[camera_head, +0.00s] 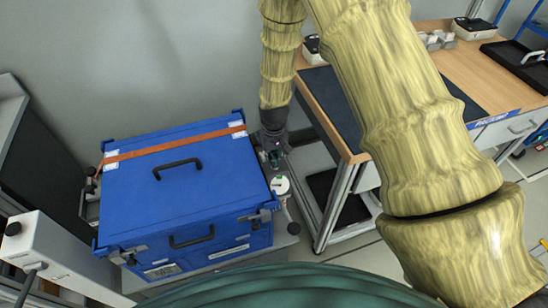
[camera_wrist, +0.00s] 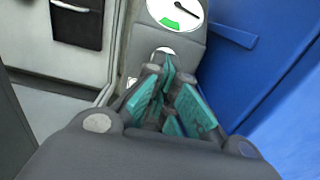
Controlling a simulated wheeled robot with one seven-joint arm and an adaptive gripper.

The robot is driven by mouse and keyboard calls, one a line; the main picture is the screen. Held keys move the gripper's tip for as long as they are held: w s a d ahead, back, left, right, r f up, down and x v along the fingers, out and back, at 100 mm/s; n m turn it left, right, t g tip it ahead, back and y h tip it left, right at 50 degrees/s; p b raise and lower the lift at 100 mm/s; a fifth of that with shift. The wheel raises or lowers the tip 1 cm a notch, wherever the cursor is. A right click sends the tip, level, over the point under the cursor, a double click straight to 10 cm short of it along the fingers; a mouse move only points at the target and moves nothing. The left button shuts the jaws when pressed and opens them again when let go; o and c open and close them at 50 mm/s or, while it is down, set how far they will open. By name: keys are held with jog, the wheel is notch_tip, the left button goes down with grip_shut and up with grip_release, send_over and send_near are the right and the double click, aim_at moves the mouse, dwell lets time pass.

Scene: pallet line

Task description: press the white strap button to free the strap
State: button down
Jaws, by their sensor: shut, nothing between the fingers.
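An orange strap (camera_head: 178,147) runs taut across the lid of the blue case (camera_head: 215,185) in the head view, with white pieces at its ends. My gripper (camera_head: 275,157) points down beside the case's right side. In the wrist view my gripper (camera_wrist: 168,80) is shut and empty, its teal pads drawn together. Just beyond its tips is a small white round piece (camera_wrist: 164,50) on a grey post, partly hidden by the fingers; it looks like the strap button. I cannot tell whether the tips touch it.
A white dial (camera_head: 281,185) with a green zone sits on the grey post close to my gripper; it also shows in the wrist view (camera_wrist: 176,13). A wooden workbench (camera_head: 440,65) stands to the right. The case's blue side is close on the wrist view's right.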

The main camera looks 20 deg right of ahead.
notch_tip(320, 180, up, 4)
jog(key=shift+f+p, duration=0.1)
jog(key=shift+p, duration=1.15)
jog(key=shift+r+b, duration=0.3)
jog(key=shift+b, duration=0.05)
notch_tip(320, 180, up, 9)
jog(key=b, duration=0.1)
